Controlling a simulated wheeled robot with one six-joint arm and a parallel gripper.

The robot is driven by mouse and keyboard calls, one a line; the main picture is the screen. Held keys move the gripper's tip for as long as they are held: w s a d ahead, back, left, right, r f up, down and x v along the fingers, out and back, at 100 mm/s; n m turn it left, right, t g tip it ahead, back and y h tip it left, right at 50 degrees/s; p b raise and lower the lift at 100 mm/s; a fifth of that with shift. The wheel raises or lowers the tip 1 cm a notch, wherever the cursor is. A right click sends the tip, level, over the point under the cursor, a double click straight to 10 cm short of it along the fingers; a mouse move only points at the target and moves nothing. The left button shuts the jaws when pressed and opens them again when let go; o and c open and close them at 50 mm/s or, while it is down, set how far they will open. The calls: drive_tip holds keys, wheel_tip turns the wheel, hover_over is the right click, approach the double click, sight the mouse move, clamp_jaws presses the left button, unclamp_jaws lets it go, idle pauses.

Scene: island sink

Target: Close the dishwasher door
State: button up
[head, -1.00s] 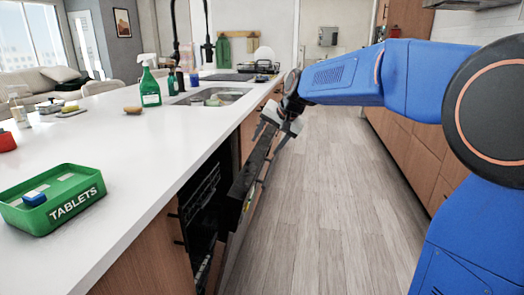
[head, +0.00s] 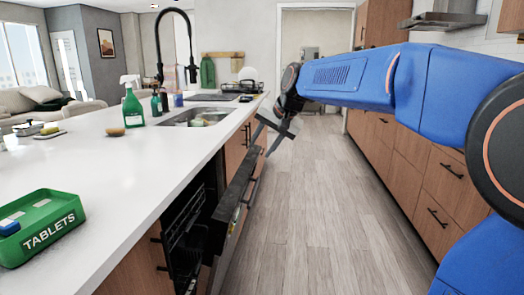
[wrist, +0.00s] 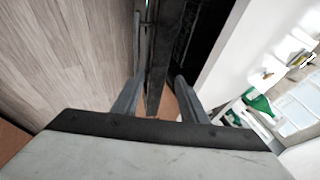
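The dishwasher door (head: 232,200) is partly open, tilted out from the dark dishwasher opening (head: 187,240) under the white island counter. A rack shows dimly inside. My gripper (head: 272,132) is at the far end of the door's top edge, beside the counter. In the wrist view my gripper (wrist: 157,98) has its two fingers spread apart, with the dark door edge (wrist: 158,65) running between them. I cannot tell whether either finger touches the door. The door's lower part is mostly hidden.
Wood drawers (head: 410,165) line the right side. The wood floor (head: 300,210) between is clear.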

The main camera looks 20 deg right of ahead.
drive_tip(key=shift+n, duration=0.3)
drive_tip(key=w+d+f, duration=0.2)
drive_tip(key=f, duration=0.1)
drive_tip(key=shift+w+d, duration=0.3)
drive_tip(key=shift+d, duration=0.05)
clamp_jaws()
drive_tip(key=w+d+f+n, duration=0.2)
drive_tip(key=w+d+f, duration=0.4)
drive_tip(key=d+f, duration=0.3)
drive_tip(key=w+a+f, duration=0.6)
drive_tip(key=w+f, duration=0.1)
drive_tip(key=shift+f, duration=0.4)
